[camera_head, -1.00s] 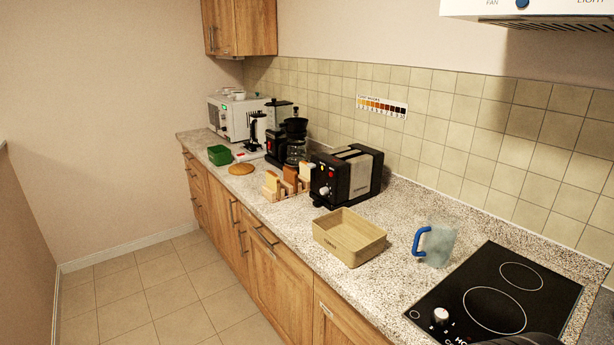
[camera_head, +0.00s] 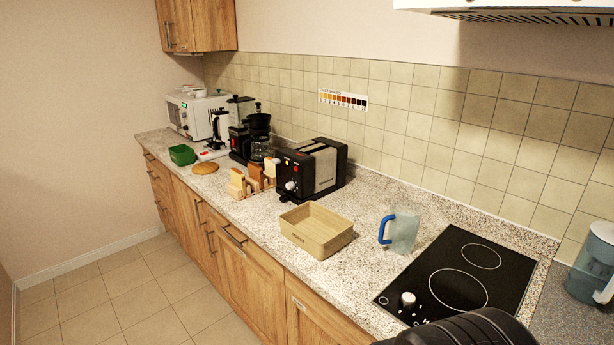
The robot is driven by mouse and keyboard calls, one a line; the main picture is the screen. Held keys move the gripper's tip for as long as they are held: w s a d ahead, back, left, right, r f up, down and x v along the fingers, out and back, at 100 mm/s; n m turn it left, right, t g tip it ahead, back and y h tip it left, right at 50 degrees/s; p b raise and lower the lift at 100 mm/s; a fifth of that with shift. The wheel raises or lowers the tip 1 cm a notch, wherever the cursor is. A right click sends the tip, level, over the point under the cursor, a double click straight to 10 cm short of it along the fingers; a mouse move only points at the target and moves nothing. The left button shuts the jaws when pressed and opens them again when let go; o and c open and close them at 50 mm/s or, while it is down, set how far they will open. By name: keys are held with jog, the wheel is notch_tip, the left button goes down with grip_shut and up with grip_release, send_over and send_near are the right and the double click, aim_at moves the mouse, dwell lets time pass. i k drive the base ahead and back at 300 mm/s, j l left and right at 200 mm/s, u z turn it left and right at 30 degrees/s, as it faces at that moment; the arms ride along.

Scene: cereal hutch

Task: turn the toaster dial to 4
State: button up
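The toaster (camera_head: 311,170) is black with a silver side panel and stands on the speckled counter near the wall. Its white dial (camera_head: 291,185) is low on the front end, which faces left; the number it points to is too small to read. Small coloured spots show above the dial. A black rounded part of my arm (camera_head: 466,331) shows at the bottom edge, over the front of the hob. My gripper's fingers are not in view.
A wooden box (camera_head: 317,231) sits in front of the toaster. A wooden rack with bread slices (camera_head: 240,184) stands close to its left. A blue-handled jug (camera_head: 404,230) and a black hob (camera_head: 465,272) are to the right. A browning chart (camera_head: 343,98) is on the tiles.

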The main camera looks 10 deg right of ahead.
aim_at(290, 185)
jog(key=i+j+z, duration=0.25)
jog(key=i+j, duration=0.2)
jog(key=i+j+z, duration=0.3)
jog(key=i+j, duration=0.3)
jog(key=i+j+z, duration=0.25)
jog(key=i+j, duration=0.2)
jog(key=j, duration=0.2)
